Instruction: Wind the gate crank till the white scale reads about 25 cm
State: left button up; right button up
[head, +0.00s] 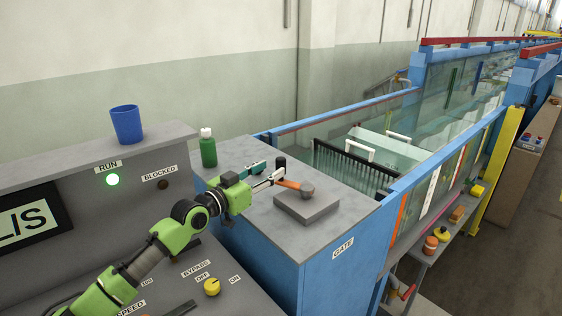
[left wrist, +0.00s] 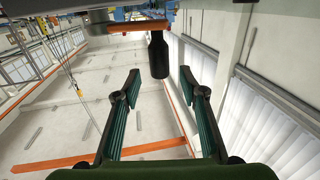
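The gate crank is an orange arm (head: 289,184) on a grey hub (head: 307,191), with an upright black handle (head: 281,166) at its far left end. It sits on a grey block on the cabinet labelled GATE. My left gripper (head: 269,180) is beside the handle, on its left. In the left wrist view the black handle (left wrist: 158,56) stands between and just beyond the open fingertips (left wrist: 160,78), with a gap on both sides. A white scale strip (head: 430,190) is on the flume's glass side; its reading is too small to tell. My right gripper is out of view.
A green bottle (head: 208,148) stands behind my left gripper on the cabinet top (head: 265,212). Coloured items sit on a shelf by the flume.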

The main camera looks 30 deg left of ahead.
aim_at(277, 166)
pick_arm(q)
jog(key=shift+w+d+p, duration=0.2)
jog(key=shift+w, duration=1.3)
jog(key=shift+w+d+p, duration=0.15)
jog(key=shift+w+d, duration=0.05)
jog(key=shift+w, duration=1.3)
grip_shut()
